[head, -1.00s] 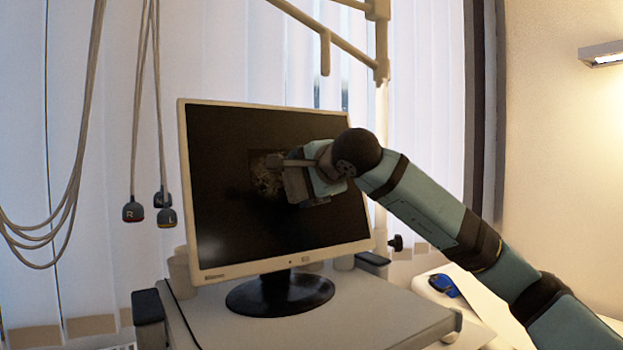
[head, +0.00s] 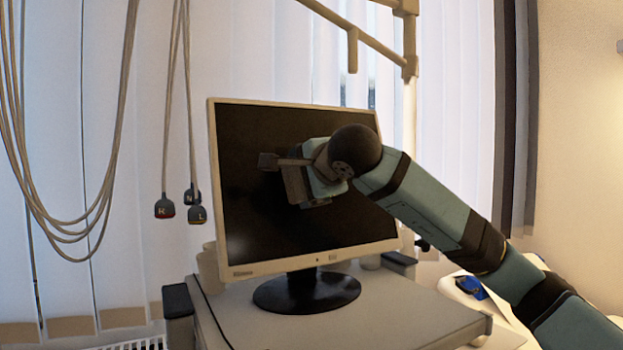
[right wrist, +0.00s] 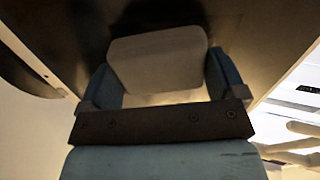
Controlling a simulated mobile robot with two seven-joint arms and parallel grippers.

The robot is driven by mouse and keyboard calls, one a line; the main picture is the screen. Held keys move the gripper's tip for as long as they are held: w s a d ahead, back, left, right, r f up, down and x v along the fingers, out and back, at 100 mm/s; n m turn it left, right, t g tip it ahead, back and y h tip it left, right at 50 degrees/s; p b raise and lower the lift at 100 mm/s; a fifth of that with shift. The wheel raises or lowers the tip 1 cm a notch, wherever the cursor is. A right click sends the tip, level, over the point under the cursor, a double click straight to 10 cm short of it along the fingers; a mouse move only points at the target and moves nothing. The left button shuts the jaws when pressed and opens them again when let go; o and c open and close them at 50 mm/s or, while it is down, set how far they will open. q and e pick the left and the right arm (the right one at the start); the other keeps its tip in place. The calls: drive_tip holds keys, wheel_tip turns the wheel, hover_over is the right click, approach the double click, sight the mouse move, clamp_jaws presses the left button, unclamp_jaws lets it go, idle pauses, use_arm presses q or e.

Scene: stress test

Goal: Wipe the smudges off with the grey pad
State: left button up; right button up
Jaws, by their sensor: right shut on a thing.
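The monitor (head: 300,235) has a dark screen in a pale frame and stands on a black round foot. My right gripper (head: 290,184) is in front of the middle-left of the screen. In the right wrist view, the pale grey pad (right wrist: 158,60) sits between its two teal fingers, which are shut on it. The pad is close to the dark screen; I cannot tell whether it touches. I make out no clear smudge on the visible screen; the part behind my gripper and arm is hidden. My left gripper is not in view.
The monitor stands on a grey cart top (head: 385,310) with dark corner handles. Cables with hanging connectors (head: 165,207) are to the left. A beige pole (head: 410,110) rises behind the screen. A blue object (head: 470,286) lies at the right, partly behind my arm.

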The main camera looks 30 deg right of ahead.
sight(287, 174)
drive_tip(key=shift+w+a, duration=0.1)
drive_tip(key=shift+a, duration=1.55)
drive_tip(key=shift+w+d+r+p, duration=0.25)
drive_tip(key=shift+d+r, duration=0.45)
drive_tip(key=shift+d, duration=0.05)
drive_tip(key=shift+w+d+r+p, duration=0.2)
drive_tip(key=shift+d+r+p, duration=0.05)
drive_tip(key=shift+d+r, duration=0.45)
drive_tip(key=shift+d, duration=4.2)
drive_tip(key=a, duration=1.1)
drive_tip(key=b+v, duration=0.1)
drive_tip(key=v, duration=0.5)
